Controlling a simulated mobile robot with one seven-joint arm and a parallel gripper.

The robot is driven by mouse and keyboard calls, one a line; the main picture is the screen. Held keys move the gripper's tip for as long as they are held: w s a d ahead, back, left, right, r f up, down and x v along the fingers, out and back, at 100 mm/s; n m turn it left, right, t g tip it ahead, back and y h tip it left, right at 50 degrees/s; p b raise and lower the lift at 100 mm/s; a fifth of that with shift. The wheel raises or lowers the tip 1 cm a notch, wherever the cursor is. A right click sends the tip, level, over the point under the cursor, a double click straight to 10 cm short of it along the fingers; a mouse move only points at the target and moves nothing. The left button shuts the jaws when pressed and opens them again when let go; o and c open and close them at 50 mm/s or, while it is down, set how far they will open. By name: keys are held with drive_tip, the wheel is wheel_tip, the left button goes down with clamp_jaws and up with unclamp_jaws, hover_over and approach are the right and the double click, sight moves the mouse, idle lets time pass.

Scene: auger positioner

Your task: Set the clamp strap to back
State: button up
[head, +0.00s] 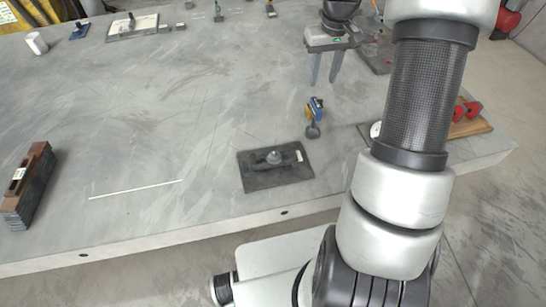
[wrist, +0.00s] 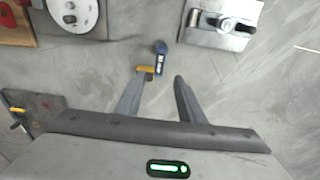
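My gripper (head: 324,82) is open and empty above the grey table, its two fingers pointing down. It also shows in the wrist view (wrist: 161,78). A plate (head: 252,178) lies near the table's front edge, carrying a dark flat piece with a round knob (head: 274,157). In the wrist view the plate (wrist: 198,39) looks metallic, and the dark lever-like bar (wrist: 236,25) on it may be the clamp strap; I cannot tell for sure. My gripper is apart from this plate. A small blue and yellow item (head: 316,108) stands just ahead of the fingertips; the left finger overlaps its yellow part in the wrist view.
A wooden board with red parts (head: 472,108) is at the right, partly behind my arm. A brown and black block (head: 27,185) lies at the left front. A white cup (head: 37,43) and a light plate (head: 133,26) are at the back left. The middle-left table is clear.

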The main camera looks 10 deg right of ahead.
drive_tip(key=shift+c, duration=0.2)
drive_tip(key=m+y+b, duration=0.6)
drive_tip(key=m+y, duration=0.3)
drive_tip(key=m, duration=1.1)
approach(254, 155)
drive_tip(key=shift+t, duration=0.3)
drive_tip(key=b+x, duration=0.1)
drive_tip(key=x, duration=0.4)
drive_tip(key=b+x, duration=0.1)
drive_tip(key=x, duration=0.4)
drive_tip(key=shift+s+a+f+b, duration=0.15)
drive_tip(key=shift+s+f+b, duration=0.1)
drive_tip(key=shift+b, duration=0.15)
clamp_jaws()
